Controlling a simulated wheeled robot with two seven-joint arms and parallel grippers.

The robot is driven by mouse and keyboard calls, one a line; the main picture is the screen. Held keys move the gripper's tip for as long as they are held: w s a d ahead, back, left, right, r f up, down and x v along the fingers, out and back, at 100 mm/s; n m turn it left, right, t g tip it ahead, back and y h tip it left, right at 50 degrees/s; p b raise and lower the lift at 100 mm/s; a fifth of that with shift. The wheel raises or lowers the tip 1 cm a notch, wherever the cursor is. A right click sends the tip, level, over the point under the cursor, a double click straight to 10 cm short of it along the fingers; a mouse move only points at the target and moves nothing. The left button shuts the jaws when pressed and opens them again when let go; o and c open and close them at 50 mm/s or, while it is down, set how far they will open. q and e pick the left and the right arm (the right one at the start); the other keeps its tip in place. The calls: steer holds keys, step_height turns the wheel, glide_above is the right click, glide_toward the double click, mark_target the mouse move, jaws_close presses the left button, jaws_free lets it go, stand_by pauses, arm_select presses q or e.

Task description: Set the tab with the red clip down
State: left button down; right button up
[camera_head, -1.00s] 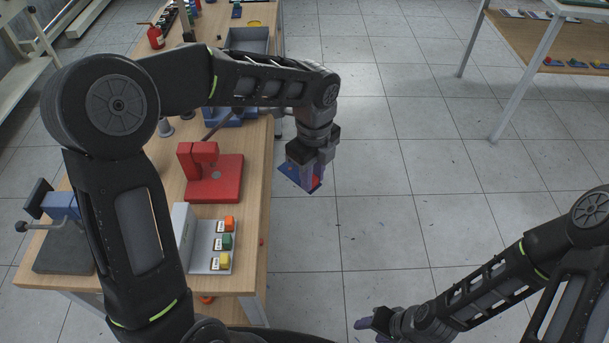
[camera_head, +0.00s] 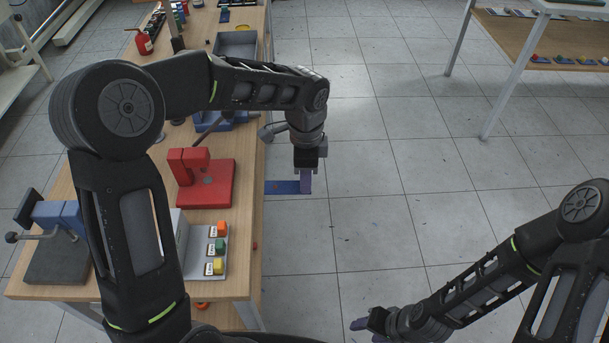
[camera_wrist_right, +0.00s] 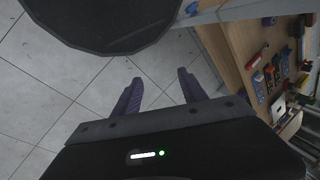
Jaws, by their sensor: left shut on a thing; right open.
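My left gripper (camera_head: 306,182) is shut on a flat blue tab (camera_head: 281,187) and holds it in the air just off the right edge of the wooden bench. The tab juts out to the left of the fingers, toward the bench edge. No red clip shows on it now; that part is hidden by the gripper. My right gripper (camera_head: 364,326) is low at the bottom of the head view, over the floor. In the right wrist view its fingers (camera_wrist_right: 160,86) are apart with nothing between them.
A red fixture (camera_head: 206,195) stands on the wooden bench (camera_head: 244,245). Nearer is a grey rack (camera_head: 190,252) with orange, green and yellow clips. A vise (camera_head: 57,240) sits at the left. Floor to the right is clear; another table (camera_head: 530,45) stands at far right.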

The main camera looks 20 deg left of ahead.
arm_select(q)
steer(key=a+f+n, duration=0.2)
steer(key=f+n, duration=0.4)
steer(key=n, duration=0.1)
steer(key=s+a+f+n, duration=0.1)
steer(key=a+f+n, duration=0.1)
steer(key=f+n, duration=0.5)
steer(key=shift+s+a+n, duration=0.2)
steer(key=shift+a+n, duration=0.1)
steer(key=shift+a, duration=0.05)
